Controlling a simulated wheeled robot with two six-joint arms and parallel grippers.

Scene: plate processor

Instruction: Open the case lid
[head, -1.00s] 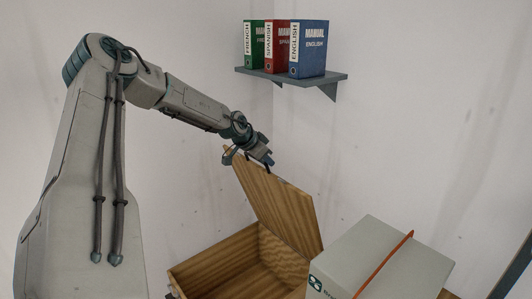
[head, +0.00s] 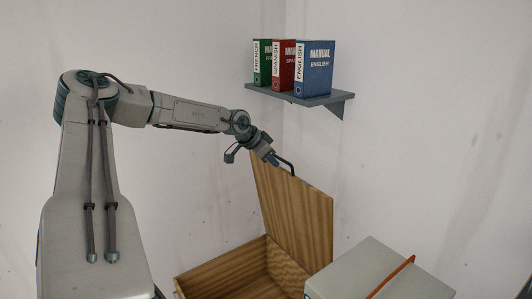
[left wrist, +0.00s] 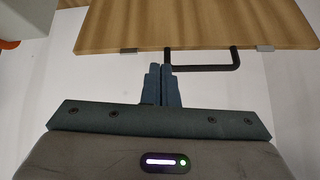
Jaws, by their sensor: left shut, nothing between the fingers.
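The wooden case (head: 222,275) stands low in the middle of the head view, with its inside showing. Its lid (head: 295,208) is raised and stands steeply up from the case. A dark bar handle (head: 286,163) sits on the lid's upper edge; in the left wrist view the handle (left wrist: 205,68) sticks out from the lid's edge (left wrist: 190,28). My left gripper (head: 271,159) is at the lid's top, by the handle's left end. Its fingers (left wrist: 162,72) are shut with nothing between them; I cannot tell whether they touch the handle. My right gripper is not in view.
A grey box (head: 370,275) with an orange strap stands right of the case, close to the lid. A wall shelf (head: 310,99) with green, red and blue manuals (head: 314,68) hangs above and behind the lid. White walls stand close behind.

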